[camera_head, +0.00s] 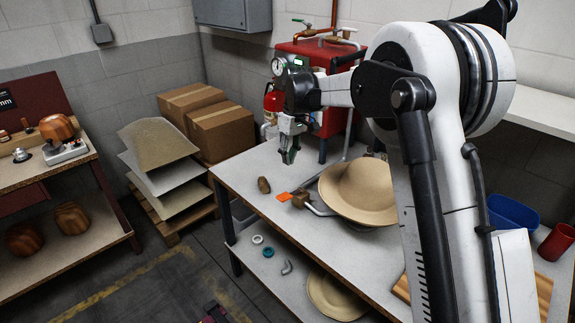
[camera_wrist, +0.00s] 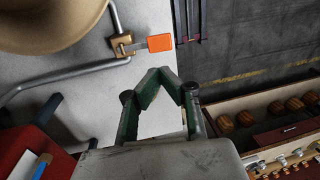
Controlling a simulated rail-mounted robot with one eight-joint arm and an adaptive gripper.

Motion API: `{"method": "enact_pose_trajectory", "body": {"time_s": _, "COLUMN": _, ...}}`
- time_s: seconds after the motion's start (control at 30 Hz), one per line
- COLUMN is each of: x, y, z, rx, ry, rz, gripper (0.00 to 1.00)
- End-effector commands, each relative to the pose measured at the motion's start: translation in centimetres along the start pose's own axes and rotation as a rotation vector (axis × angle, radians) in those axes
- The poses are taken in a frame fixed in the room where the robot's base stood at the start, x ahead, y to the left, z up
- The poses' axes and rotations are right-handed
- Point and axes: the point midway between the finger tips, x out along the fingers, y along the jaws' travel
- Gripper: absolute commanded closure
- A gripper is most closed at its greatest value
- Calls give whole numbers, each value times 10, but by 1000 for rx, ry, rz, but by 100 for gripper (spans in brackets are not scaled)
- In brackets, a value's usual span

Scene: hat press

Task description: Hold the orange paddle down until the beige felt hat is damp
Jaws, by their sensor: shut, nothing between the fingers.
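The orange paddle (camera_head: 283,197) sticks out from a brass valve block (camera_head: 300,199) on the workbench, left of the beige felt hat (camera_head: 362,189). In the wrist view the paddle (camera_wrist: 159,43) lies just beyond my fingertips, with the brass block (camera_wrist: 122,46) to its left and the hat (camera_wrist: 48,20) at the upper left. My gripper (camera_head: 290,152) is above the bench, behind and apart from the paddle. In the wrist view my gripper (camera_wrist: 165,75) has its green fingers angled together at the tips, shut and empty. Whether the hat is damp cannot be told.
A red boiler (camera_head: 318,75) with a gauge stands behind the bench. A bent metal pipe (camera_wrist: 60,76) runs beside the hat. Another hat (camera_head: 333,296) is on the lower shelf. Clear bench top (camera_head: 245,170) lies to the left.

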Motion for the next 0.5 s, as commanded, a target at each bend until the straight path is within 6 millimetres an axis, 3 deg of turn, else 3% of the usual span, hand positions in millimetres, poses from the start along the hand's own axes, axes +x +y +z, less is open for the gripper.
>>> {"method": "enact_pose_trajectory", "body": {"time_s": 0.5, "x": 93, "y": 0, "z": 0, "rx": 1, "ry": 0, "rz": 0, "gripper": 100}}
